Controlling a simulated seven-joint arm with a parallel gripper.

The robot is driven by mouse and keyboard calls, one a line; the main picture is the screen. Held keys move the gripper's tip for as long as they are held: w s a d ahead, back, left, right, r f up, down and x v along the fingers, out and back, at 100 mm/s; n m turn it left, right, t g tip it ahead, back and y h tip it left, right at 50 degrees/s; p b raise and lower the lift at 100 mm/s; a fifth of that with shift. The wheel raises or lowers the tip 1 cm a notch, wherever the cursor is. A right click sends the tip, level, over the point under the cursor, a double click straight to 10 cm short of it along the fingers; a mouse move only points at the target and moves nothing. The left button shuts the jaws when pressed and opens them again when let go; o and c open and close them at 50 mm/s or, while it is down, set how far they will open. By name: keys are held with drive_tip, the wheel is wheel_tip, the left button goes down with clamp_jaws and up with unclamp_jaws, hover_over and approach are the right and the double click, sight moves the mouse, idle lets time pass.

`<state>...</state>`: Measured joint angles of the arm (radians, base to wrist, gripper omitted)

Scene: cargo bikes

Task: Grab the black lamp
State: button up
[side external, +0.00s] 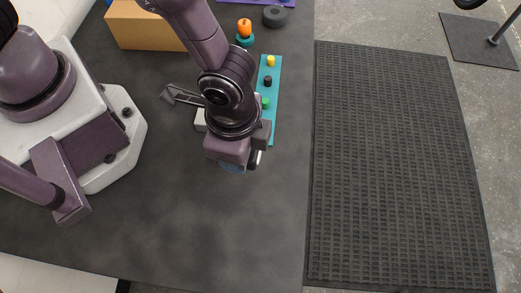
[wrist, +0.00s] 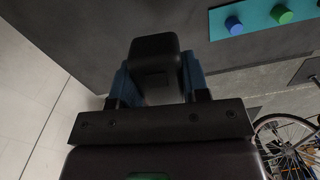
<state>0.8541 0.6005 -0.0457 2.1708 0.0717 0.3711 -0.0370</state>
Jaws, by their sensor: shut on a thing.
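The black lamp (wrist: 154,58) shows in the wrist view as a dark, rounded block between the two blue fingers of my gripper (wrist: 157,82). The fingers touch it on both sides, so my gripper is shut on it. In the side view my gripper (side external: 232,167) points down over the dark table, just left of the near end of the teal board. There my wrist hides most of the fingers and I cannot clearly make out the lamp.
The teal board (side external: 274,118) with several coloured knobs lies close to my gripper. A cardboard box (side external: 145,27), an orange piece on a teal base (side external: 244,27) and a black disc (side external: 275,16) stand farther back. The table (side external: 210,235) is clear in front. A rubber mat (side external: 395,170) lies right.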

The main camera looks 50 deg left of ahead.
drive_tip(key=s+a+r, duration=0.5)
drive_tip(key=s+a, duration=0.1)
drive_tip(key=a, duration=0.1)
drive_tip(key=shift+a, duration=0.35)
drive_tip(key=shift+s, duration=0.1)
